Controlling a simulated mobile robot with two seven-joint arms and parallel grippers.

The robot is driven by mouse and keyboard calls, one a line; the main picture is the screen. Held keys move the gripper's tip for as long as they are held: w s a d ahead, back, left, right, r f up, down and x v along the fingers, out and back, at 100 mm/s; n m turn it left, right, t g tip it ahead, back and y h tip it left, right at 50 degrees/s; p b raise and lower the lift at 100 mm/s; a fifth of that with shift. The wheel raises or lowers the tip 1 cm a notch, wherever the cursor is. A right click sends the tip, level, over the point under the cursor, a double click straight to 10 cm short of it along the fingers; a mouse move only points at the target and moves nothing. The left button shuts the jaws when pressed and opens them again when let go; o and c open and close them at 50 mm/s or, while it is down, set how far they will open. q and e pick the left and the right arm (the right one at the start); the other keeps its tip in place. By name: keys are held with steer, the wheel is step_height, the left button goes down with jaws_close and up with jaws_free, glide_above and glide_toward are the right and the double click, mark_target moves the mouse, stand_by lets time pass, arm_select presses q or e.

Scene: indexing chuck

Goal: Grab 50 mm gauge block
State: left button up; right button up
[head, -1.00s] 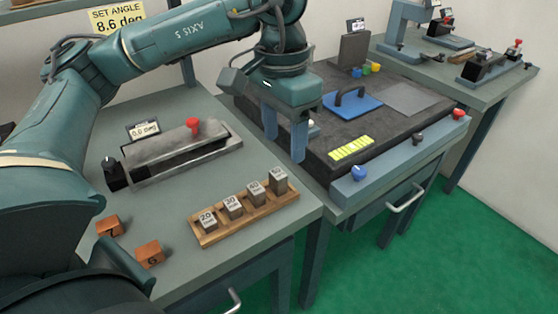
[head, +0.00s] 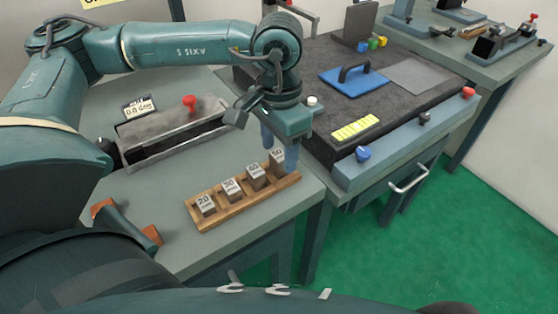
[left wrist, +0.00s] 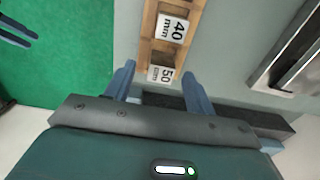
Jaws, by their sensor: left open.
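The 50 mm gauge block (head: 277,163) stands upright at the right end of a wooden rack (head: 235,212). Its marked top (left wrist: 160,74) shows in the left wrist view. My left gripper (head: 279,150) points down with its fingers apart, one on each side of this block's end of the rack. In the left wrist view the open fingers (left wrist: 158,72) flank the 50 mm label; contact cannot be told. Two spread blue fingers at that view's left edge look like my right gripper (left wrist: 18,33), over the green floor.
The 40 mm block (head: 256,176) stands close beside it, then the 30 mm (head: 232,189) and 20 mm (head: 206,205) blocks. A grey vise-like fixture (head: 175,135) lies behind the rack. A dark surface plate (head: 410,105) stands to the right.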

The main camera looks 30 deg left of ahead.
mark_target(279, 154)
arm_select(q)
step_height(279, 154, down, 3)
steer(key=shift+w+a+f, duration=0.1)
steer(key=shift+f, duration=0.05)
steer(key=shift+c, duration=0.2)
jaws_close()
stand_by(0.4)
